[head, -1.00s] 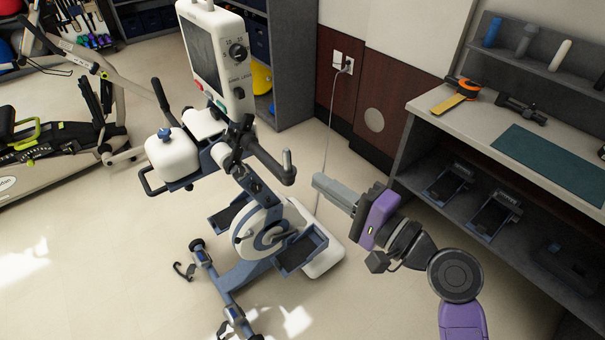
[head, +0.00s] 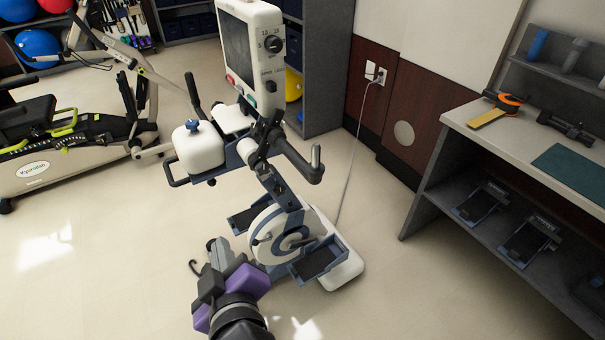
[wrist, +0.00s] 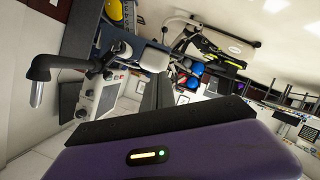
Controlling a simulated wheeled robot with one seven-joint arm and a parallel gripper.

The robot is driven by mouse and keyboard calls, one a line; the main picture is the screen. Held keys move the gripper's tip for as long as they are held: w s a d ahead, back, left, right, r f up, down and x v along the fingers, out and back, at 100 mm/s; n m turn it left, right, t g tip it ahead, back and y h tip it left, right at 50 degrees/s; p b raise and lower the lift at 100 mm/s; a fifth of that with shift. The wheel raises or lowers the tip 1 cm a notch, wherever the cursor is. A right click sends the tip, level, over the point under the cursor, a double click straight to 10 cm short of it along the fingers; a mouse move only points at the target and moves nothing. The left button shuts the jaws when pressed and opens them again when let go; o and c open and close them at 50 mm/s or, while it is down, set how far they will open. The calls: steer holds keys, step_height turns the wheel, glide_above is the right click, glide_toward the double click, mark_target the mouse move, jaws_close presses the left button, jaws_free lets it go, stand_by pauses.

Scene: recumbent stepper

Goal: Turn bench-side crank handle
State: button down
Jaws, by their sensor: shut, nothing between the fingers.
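The bench-side crank handle (head: 316,160) is a grey upright grip on a dark crank arm, on the right side of the white and blue exercise machine (head: 252,55). In the wrist view the handle (wrist: 37,92) shows at the left edge, with its black arm running toward the machine. My gripper (head: 216,248), purple with grey fingers, is below and left of the handle in the head view, in front of the machine's lower part. It is shut, empty and apart from the handle. In the wrist view its dark fingers (wrist: 156,92) point away from the camera.
A grey workbench (head: 460,118) with shelves stands at the right. The machine's pedals (head: 318,260) and wheel (head: 275,232) are close to my gripper. Another stepper (head: 70,150) stands at the far left. The floor between machine and bench is clear, apart from a hanging power cord (head: 350,160).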

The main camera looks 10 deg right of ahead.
mark_target(303, 172)
steer(key=s+d+r+n+t+h, duration=0.2)
steer(key=d+r+n+t+h, duration=0.1)
steer(key=d+r+n+h, duration=0.45)
steer(key=shift+m, duration=0.75)
steer(key=shift+w+d+r+p, duration=0.15)
steer(key=shift+w+d+p, duration=0.3)
steer(key=shift+w+d, duration=1.05)
steer(key=shift+w+d+r+p, duration=0.15)
steer(key=shift+w+d+p, duration=0.3)
steer(key=shift+w+d, duration=1.05)
steer(key=shift+w+d+r+p, duration=0.15)
steer(key=shift+w+d+p, duration=0.3)
steer(key=shift+w+d, duration=1.05)
steer(key=shift+w+a, duration=0.3)
